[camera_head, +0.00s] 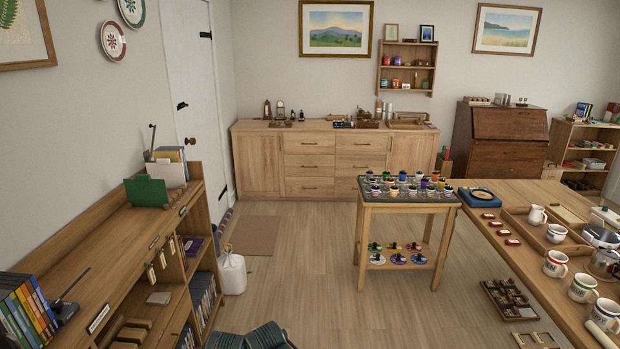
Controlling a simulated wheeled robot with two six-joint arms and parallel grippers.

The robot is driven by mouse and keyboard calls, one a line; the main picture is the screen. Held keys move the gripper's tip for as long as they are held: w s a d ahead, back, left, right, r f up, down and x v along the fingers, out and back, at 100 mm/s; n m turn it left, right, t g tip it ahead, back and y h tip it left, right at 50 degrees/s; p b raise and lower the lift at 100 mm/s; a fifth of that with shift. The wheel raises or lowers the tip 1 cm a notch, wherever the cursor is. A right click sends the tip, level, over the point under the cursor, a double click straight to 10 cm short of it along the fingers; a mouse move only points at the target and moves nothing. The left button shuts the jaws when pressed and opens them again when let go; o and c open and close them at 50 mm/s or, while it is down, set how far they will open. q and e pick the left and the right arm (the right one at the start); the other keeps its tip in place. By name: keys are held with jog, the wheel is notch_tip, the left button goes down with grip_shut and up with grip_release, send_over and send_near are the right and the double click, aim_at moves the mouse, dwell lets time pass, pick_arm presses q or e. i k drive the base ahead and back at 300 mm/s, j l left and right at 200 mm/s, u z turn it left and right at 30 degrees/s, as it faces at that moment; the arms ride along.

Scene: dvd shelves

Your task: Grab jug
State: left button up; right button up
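A white jug (231,270) with a handle at its top stands upright on the floor, beside the right end of the left wooden shelf unit. A smaller white jug (537,215) stands on a wooden tray on the right table. I cannot tell which one the task means. Neither gripper is in view, so nothing shows near either jug.
The left shelf unit (105,262) holds books and cards. A dark green ribbed object (250,337) lies at the bottom edge. A small table (408,204) with several little pots stands mid-room. Mugs (582,287) stand on the right table (545,277). The floor (300,275) between is clear.

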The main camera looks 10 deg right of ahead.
aim_at(535, 218)
jog(key=i+j+z, duration=0.1)
jog(key=i+z, duration=0.2)
jog(key=i, duration=0.25)
jog(key=i+j+z, duration=0.25)
jog(key=i, duration=0.3)
jog(key=i+j+z, duration=0.15)
jog(key=z, duration=0.3)
jog(key=i+j+z, duration=0.25)
jog(key=z, duration=0.25)
jog(key=i+j+z, duration=0.25)
jog(key=z, duration=0.2)
jog(key=i+j+z, duration=0.1)
jog(key=j+z, duration=1.1)
jog(key=j, duration=0.15)
jog(key=j+z, duration=0.35)
jog(key=j, duration=0.15)
